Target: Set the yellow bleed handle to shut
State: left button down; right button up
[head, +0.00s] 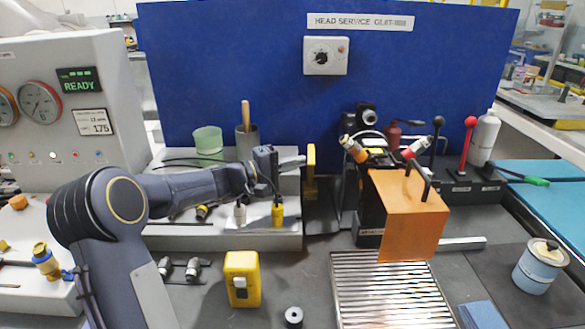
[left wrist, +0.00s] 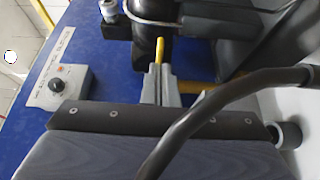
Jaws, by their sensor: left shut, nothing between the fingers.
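The yellow handle (head: 311,160) stands upright in the head view, at the right end of the pale bench block. I take it to be the bleed handle; no shut mark is readable. My left gripper (head: 298,161) is shut and empty, its tips just left of the handle's upper part. In the left wrist view, a yellow bar (left wrist: 160,49) shows just beyond the closed fingertips (left wrist: 162,78), and more yellow (left wrist: 207,85) shows beside and behind them. I cannot tell whether the fingers touch it. My right gripper is out of view.
A black unit with an orange panel (head: 412,215) stands right of the handle. Red and black levers are farther right. A blue wall (head: 230,70) with a dial box (head: 325,56) is behind. A yellow box (head: 242,278) and a metal grille (head: 390,295) lie in front.

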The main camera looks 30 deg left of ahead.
pick_arm(q)
jog(key=shift+r, duration=0.1)
jog(key=s+d+r+b, duration=0.1)
jog(key=s+d+r, duration=0.6)
jog(key=s+r, duration=0.55)
jog(key=w+a+f+m+g+y+p, duration=0.1)
jog(key=w+a+m+g+y+p, duration=0.25)
jog(key=a+p, duration=0.25)
jog(key=w+a+f+m+g+y+p, duration=0.2)
jog(key=w+a+m+g+y+p, duration=0.1)
jog(key=a+m+g+p, duration=0.25)
jog(key=w+d+f+n+p, duration=0.1)
jog(key=w+d+f+p, duration=0.1)
jog(key=w+d+f, duration=0.2)
jog(key=shift+w+d+f+n+t+p, duration=0.25)
jog(key=shift+w+f+n+t+p, duration=0.15)
jog(key=shift+w+f, duration=1.3)
